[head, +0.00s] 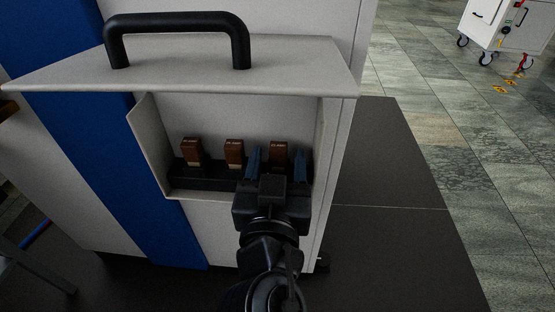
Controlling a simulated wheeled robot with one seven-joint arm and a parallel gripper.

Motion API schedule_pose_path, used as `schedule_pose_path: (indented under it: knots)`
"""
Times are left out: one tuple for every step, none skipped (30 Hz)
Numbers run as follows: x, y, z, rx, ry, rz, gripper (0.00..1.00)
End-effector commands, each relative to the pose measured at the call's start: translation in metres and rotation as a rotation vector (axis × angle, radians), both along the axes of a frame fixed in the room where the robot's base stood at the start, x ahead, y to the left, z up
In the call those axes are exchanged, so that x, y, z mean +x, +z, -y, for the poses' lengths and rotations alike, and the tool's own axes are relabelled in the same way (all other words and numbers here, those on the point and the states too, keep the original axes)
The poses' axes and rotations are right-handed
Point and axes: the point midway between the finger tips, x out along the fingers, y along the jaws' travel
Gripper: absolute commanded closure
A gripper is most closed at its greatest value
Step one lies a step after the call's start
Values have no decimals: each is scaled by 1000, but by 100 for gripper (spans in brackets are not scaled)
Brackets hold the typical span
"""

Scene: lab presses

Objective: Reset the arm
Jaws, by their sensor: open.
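My gripper (267,167) reaches into the open recess of a white and blue machine. Its two blue fingers are spread apart. The right-hand brown block (280,152) shows between the fingers, and I cannot tell whether they touch it. My wrist hides the lower part of that block. My arm comes up from the bottom of the view.
Two more brown blocks (192,150) and (234,152) stand to the left on a dark rack (205,183). The recess has side walls, and a raised lid (200,78) with a black handle (178,20) overhangs it. A dark mat (385,165) and tiled floor lie clear to the right. A white wheeled cabinet (490,22) stands far off.

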Motion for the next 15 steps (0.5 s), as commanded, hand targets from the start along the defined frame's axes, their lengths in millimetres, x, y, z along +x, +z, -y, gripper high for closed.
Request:
schedule_pose_path:
  knots:
    - [-5, 0, 0, -1, 1, -1, 41]
    - [-8, 0, -1, -2, 1, -1, 41]
    - [-13, 1, -1, -2, 2, -1, 41]
    - [-18, 1, -1, -2, 2, -1, 41]
    - [-23, 1, -1, -2, 3, -1, 41]
    - [-30, 1, -2, -1, 3, -2, 41]
    - [-36, 0, -1, -2, 3, -2, 41]
    - [-41, 0, -2, -2, 2, -2, 41]
    - [-47, 0, -2, -1, 3, -2, 41]
    - [-52, 0, -2, -1, 3, -2, 41]
    - [-56, 0, -2, -1, 3, -1, 41]
    - [-61, 0, -2, -1, 2, -1, 41]
    - [-64, 0, -3, -1, 2, -1, 41]
    - [-67, 0, -3, -1, 2, -1, 41]
    - [-70, 0, -3, -1, 2, -1, 41]
